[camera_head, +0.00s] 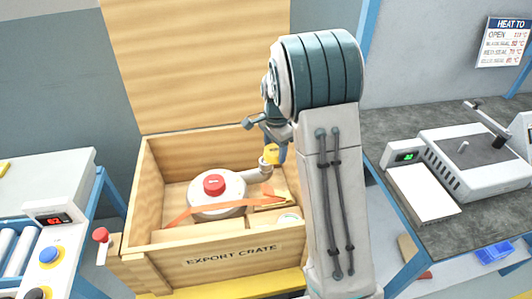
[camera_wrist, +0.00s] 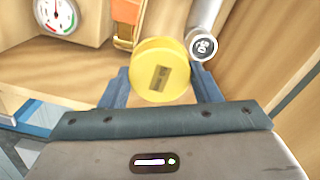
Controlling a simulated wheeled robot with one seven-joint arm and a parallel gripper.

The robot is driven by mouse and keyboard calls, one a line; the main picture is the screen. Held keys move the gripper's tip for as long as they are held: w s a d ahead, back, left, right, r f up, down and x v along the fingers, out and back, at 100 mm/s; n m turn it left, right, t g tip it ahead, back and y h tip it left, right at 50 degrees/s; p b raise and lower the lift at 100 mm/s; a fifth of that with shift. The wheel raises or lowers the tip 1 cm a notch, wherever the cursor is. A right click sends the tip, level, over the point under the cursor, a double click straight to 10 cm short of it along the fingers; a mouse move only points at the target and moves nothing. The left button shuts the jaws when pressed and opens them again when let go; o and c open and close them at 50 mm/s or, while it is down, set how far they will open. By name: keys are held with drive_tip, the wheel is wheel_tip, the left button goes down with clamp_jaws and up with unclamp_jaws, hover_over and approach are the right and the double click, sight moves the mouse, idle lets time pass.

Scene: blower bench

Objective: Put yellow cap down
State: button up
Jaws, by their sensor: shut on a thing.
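The round yellow cap (camera_wrist: 160,68) sits between the two blue fingers of my gripper (camera_wrist: 161,88), which is shut on it. In the head view the yellow cap (camera_head: 271,154) is above the right part of the open wooden crate (camera_head: 190,271), close to the end of a grey pipe (camera_head: 262,172). The pipe's end face, marked "50", shows beside the cap in the wrist view (camera_wrist: 204,46). The pipe comes from a white round blower (camera_head: 232,202) with a red cap (camera_head: 214,184) on top. My arm hides most of my gripper in the head view.
An orange strap (camera_head: 180,219) runs over the blower. A dial gauge (camera_wrist: 58,14) lies in the crate. The raised lid (camera_head: 200,60) stands behind. A grey bench (camera_head: 462,217) with a heating device (camera_head: 480,165) is at right; a roller stand with buttons (camera_head: 50,255) is at left.

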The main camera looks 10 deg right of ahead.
drive_tip(key=w+f, duration=0.1)
drive_tip(key=w, duration=0.1)
drive_tip(key=w+f, duration=0.2)
drive_tip(key=w, duration=0.1)
drive_tip(key=w+f+p, duration=0.1)
drive_tip(key=w, duration=0.1)
drive_tip(key=shift+w+a+f, duration=0.3)
drive_tip(key=shift+a, duration=0.1)
wheel_tip(320, 180, down, 4)
drive_tip(key=shift+r+p, duration=0.1)
drive_tip(key=shift+p, duration=0.2)
drive_tip(key=shift+f+b, duration=0.5)
drive_tip(key=shift+f, duration=0.25)
drive_tip(key=o, duration=0.9)
drive_tip(key=shift+o, duration=0.2)
drive_tip(key=shift+r, duration=0.15)
